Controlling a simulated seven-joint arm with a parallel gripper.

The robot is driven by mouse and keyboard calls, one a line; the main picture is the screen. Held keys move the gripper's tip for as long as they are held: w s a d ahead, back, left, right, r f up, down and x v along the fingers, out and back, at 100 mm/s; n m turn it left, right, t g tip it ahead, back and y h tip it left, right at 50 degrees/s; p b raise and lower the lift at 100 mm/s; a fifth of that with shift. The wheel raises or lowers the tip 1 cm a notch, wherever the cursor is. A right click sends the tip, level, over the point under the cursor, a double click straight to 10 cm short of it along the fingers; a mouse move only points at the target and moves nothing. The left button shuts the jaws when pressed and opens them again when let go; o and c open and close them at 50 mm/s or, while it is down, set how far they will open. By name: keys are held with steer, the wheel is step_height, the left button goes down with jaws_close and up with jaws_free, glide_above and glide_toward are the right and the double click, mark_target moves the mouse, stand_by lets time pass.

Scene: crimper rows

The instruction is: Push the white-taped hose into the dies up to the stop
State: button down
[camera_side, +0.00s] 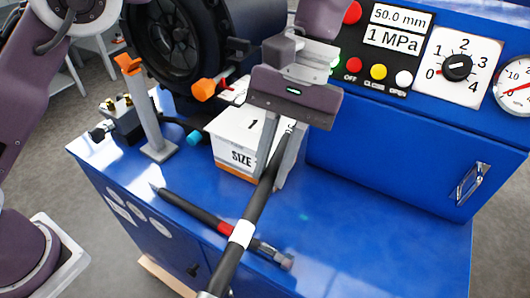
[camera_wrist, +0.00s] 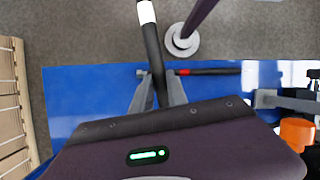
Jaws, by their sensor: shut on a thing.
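The white-taped hose (camera_side: 262,195) is black, with a white tape band (camera_side: 243,233) below my gripper. My gripper (camera_side: 271,180) is shut on it above the band. The hose slants from the fingers down to the bottom edge of the side view. Its upper end shows a small grey tip beside the fingers. In the wrist view the hose (camera_wrist: 152,50) runs up from between the fingers (camera_wrist: 157,88), its band near the top edge. The black crimper head (camera_side: 178,40) with its round die opening is at upper left, apart from the hose. The dies' inside and stop are dark.
A red-banded hose (camera_side: 190,210) lies on the blue bench (camera_side: 350,235). A white size box (camera_side: 222,140) stands behind my fingers. An orange-topped post (camera_side: 147,110) stands left. The control panel (camera_side: 376,50) is at upper right. The bench's right front is clear.

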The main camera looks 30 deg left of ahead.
steer(key=w+r+n+h, duration=0.1)
steer(key=n, duration=0.2)
steer(key=w+a+r+n+h, duration=0.1)
steer(key=r+n, duration=0.1)
steer(key=n, duration=0.1)
steer(key=a+r+n+h, duration=0.1)
steer(key=n, duration=0.2)
steer(key=shift+w+r+n+t, duration=0.15)
steer(key=shift+w+n+t, duration=0.15)
steer(key=shift+w+n, duration=0.1)
step_height(320, 180, up, 4)
steer(key=w+a+n+t+h, duration=0.2)
steer(key=w+n, duration=0.1)
steer(key=n, duration=0.5)
steer(key=s+a+n+h, duration=0.1)
steer(key=s+a, duration=0.2)
steer(key=a, duration=0.8)
steer(key=s+a+n, duration=0.1)
steer(key=s+a, duration=0.2)
steer(key=a, duration=0.8)
steer(key=s+a+r+n+t, duration=0.2)
steer(key=s+a+n+t, duration=0.1)
steer(key=s+a+n, duration=0.2)
steer(key=s+a+r+n+t+h, duration=0.1)
steer(key=s+a+n+t, duration=0.3)
steer(key=a+n, duration=0.5)
steer(key=shift+s+r+n, duration=0.45)
steer(key=shift+s+n, duration=0.15)
steer(key=shift+s, duration=0.6)
